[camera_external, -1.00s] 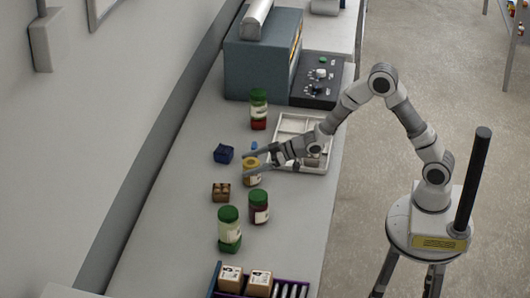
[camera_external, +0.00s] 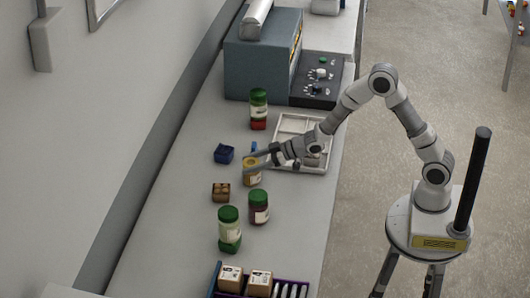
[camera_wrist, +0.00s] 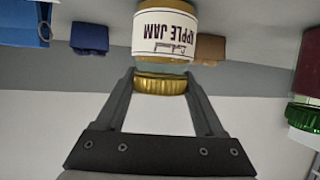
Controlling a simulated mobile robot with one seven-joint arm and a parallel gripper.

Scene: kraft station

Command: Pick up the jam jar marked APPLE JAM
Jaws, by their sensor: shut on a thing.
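The jam jar marked APPLE JAM (camera_wrist: 165,35) has a white label and a gold lid, and it appears upside down in the wrist view. The same jar (camera_external: 252,175) stands on the counter in the external view, partly covered by my gripper. My gripper (camera_wrist: 160,80) is shut on the jar's gold lid, with one finger on each side. In the external view my gripper (camera_external: 252,163) reaches in from the right at lid height.
A dark red jar with a green lid (camera_external: 259,208) and a pale jar (camera_external: 229,230) stand nearby. Another green-lidded jar (camera_external: 258,108) is farther back. A blue box (camera_external: 223,153) and a brown box (camera_external: 221,191) are left. A white tray (camera_external: 318,166) lies right.

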